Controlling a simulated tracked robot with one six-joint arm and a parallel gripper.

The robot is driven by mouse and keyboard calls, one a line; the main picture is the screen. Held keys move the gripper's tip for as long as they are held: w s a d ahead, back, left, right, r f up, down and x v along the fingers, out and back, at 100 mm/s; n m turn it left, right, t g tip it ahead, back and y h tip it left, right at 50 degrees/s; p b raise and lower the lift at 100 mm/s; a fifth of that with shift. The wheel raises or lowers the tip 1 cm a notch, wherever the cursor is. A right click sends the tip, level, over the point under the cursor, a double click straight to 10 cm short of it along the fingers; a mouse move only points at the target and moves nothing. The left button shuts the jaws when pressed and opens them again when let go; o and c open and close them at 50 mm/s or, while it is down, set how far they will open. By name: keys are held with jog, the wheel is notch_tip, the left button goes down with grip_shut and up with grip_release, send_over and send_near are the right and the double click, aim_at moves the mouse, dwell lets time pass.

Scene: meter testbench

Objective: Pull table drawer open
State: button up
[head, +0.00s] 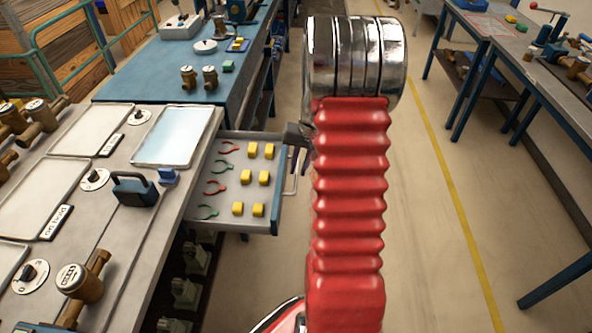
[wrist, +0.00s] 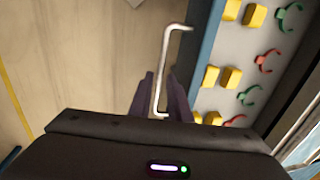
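The table drawer (head: 263,222) stands pulled out from the workbench on the left, with its contents in plain view. Its thin pale bar handle (wrist: 160,68) is on the front face; in the head view the handle (head: 291,186) is partly hidden by my gripper. My gripper (head: 300,160) is at the drawer's front, fingers pointing down. In the wrist view its two dark fingers (wrist: 161,88) are close together on either side of the handle bar and look shut on it. The blue drawer front lies just right of the handle there.
In the drawer lie several yellow blocks (head: 249,177) and red and green clips (head: 216,187). The workbench top (head: 128,240) holds trays, a dark padlock-like block (head: 134,189) and brass meters (head: 80,281). Open floor (head: 435,240) lies to the right, with another bench beyond.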

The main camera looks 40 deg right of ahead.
notch_tip(320, 180, up, 13)
jog(key=s+d, duration=0.1)
jog(key=shift+s+d+f, duration=0.15)
jog(key=shift+s+d, duration=0.2)
dwell(0.5)
jog(key=s+a+r+n+t, duration=0.1)
jog(key=s+a+r+n, duration=0.2)
jog(key=a, duration=0.8)
jog(key=s+a+r+n+t+h, duration=0.1)
jog(key=s+a+r+n, duration=0.2)
jog(key=a, duration=0.9)
jog(key=s+a+r+n+t, duration=0.2)
jog(key=s+a, duration=0.5)
jog(key=a, duration=0.5)
jog(key=shift+s+r+n+h, duration=0.15)
jog(key=shift+r+n+h, duration=0.15)
jog(key=shift+r+n, duration=0.4)
jog(key=shift+a, duration=0.1)
